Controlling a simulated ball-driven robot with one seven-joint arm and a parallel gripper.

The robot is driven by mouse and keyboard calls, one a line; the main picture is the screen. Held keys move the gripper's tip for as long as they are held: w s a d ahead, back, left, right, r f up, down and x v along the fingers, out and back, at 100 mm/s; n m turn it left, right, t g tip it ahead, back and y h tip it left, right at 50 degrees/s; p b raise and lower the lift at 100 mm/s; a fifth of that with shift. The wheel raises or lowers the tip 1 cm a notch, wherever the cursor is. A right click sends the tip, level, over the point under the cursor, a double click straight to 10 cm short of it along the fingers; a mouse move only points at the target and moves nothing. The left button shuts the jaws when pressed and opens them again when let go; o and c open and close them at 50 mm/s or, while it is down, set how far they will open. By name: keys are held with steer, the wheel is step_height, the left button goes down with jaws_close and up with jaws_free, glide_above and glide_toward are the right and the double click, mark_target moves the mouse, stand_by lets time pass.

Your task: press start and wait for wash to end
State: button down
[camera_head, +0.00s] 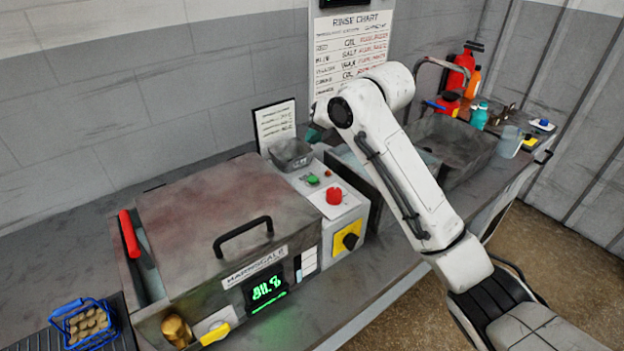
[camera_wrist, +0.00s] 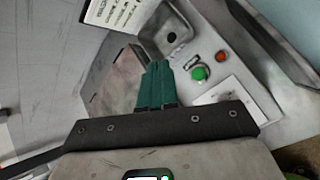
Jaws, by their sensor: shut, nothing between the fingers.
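The washer (camera_head: 200,215) stands on the bench with its lid down and a black handle on top. Its green display (camera_head: 268,288) is lit, but its digits are hard to read. A green button (camera_head: 312,180) sits on the grey control panel beside the lid. The green button also shows in the wrist view (camera_wrist: 198,73), right of my fingertips. A small red button (camera_wrist: 221,57) is beside it. My gripper (camera_wrist: 158,66) is shut and empty, its green fingers apart from the green button. In the head view my gripper (camera_head: 316,133) is mostly hidden behind my arm.
A large red knob (camera_head: 333,196) and a yellow-backed rotary switch (camera_head: 348,237) are near the green button. A grey metal tray (camera_head: 291,154) sits behind them. A blue basket (camera_head: 85,322) is at front left. A sink (camera_head: 455,140) and bottles are at right.

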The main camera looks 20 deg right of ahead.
mark_target(316, 180)
steer(key=shift+f+b, duration=2.4)
steer(key=shift+f, duration=1.6)
steer(key=shift+f, duration=0.4)
steer(key=shift+f+b, duration=0.4)
steer(key=shift+b, duration=0.15)
steer(key=shift+r, duration=0.15)
steer(key=shift+r+p, duration=0.55)
steer(key=shift+r, duration=0.15)
steer(key=shift+r+p, duration=1.65)
steer(key=shift+r, duration=0.9)
